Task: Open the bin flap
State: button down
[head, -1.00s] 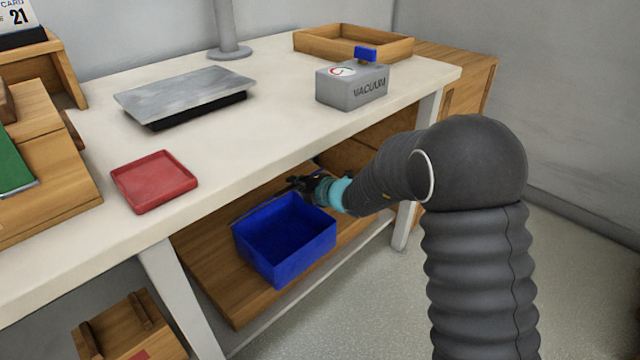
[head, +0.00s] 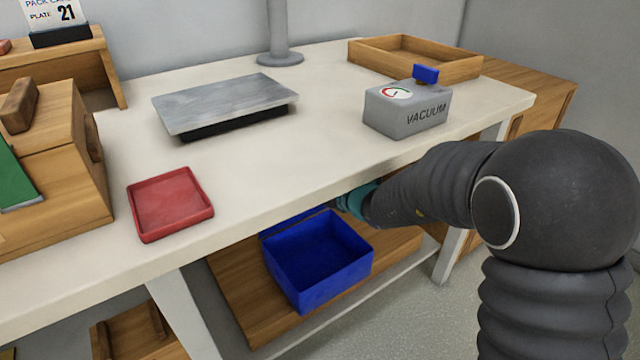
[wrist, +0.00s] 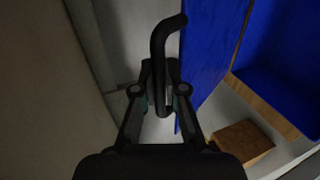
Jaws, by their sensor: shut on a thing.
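The blue bin (head: 318,262) sits on the wooden lower shelf under the white bench, its inside in view. Its blue flap (head: 292,223) shows as a narrow strip behind the bin's back rim, partly cut off by the bench edge. In the wrist view, the flap (wrist: 208,45) is a blue panel standing beside the bin (wrist: 285,70), apart from its inside. My gripper (wrist: 160,98) is shut on the bent black handle (wrist: 160,50) next to the flap. In the head view, the bench edge hides my gripper's fingers.
The bench top (head: 290,165) is close above my wrist. On it stand a red tray (head: 170,203), a metal plate (head: 225,103), a vacuum box (head: 408,110) and a wooden tray (head: 415,60). Open floor (head: 400,305) lies in front.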

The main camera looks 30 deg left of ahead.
jog(key=c, duration=1.2)
grip_release()
jog(key=shift+d, duration=0.1)
jog(key=v, duration=1.2)
jog(key=shift+s, duration=0.1)
